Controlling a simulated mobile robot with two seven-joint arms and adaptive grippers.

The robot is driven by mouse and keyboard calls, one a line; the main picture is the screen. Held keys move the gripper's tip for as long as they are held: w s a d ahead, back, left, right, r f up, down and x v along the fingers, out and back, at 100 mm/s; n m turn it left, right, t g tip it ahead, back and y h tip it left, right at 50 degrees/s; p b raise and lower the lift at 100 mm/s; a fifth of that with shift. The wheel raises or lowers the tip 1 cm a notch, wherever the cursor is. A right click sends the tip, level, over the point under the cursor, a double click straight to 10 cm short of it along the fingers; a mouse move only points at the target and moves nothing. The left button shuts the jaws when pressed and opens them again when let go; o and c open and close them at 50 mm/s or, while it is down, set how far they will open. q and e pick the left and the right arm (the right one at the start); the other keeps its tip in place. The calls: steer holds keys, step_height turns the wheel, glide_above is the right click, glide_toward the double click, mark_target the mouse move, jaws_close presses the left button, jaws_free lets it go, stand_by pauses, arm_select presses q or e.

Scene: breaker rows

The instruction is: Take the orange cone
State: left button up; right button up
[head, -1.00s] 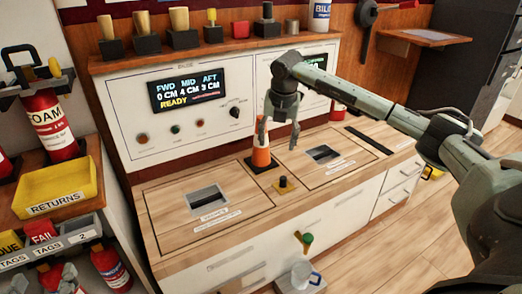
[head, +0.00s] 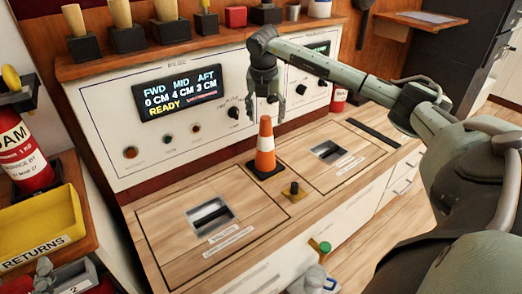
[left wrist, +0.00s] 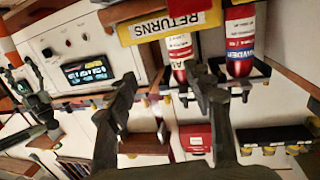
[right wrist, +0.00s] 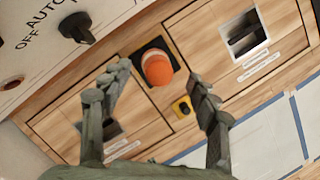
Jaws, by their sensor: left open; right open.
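The orange cone (head: 265,148) with a white band stands upright on a black square base on the wooden counter, between two recessed hatches. My right gripper (head: 266,112) is open just above the cone, its fingers pointing down. In the right wrist view the cone's rounded top (right wrist: 157,70) shows between and beyond the open fingers (right wrist: 160,88), with no finger seen touching it. My left gripper (left wrist: 165,85) is open and empty, facing the returns tray and red cylinders; it shows only in part at the bottom left of the head view.
A small black knob on a yellow plate (head: 293,191) stands close in front of the cone. The control panel (head: 180,108) rises behind. A yellow returns tray (head: 40,225) and a fire extinguisher (head: 20,150) are at left.

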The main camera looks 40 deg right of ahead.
mark_target(266, 127)
steer(key=x, duration=0.6)
steer(key=shift+w+d+f+b, duration=0.1)
steer(key=shift+d+f+b, duration=0.05)
steer(key=shift+b, duration=0.2)
arm_select(q)
steer(key=r, duration=0.1)
steer(key=d+r+t, duration=0.1)
steer(key=r+h, duration=0.1)
steer(key=shift+s+d+r+t, duration=0.25)
steer(key=shift+s+r+t, duration=0.05)
arm_select(e)
steer(key=shift+c, duration=0.3)
jaws_close()
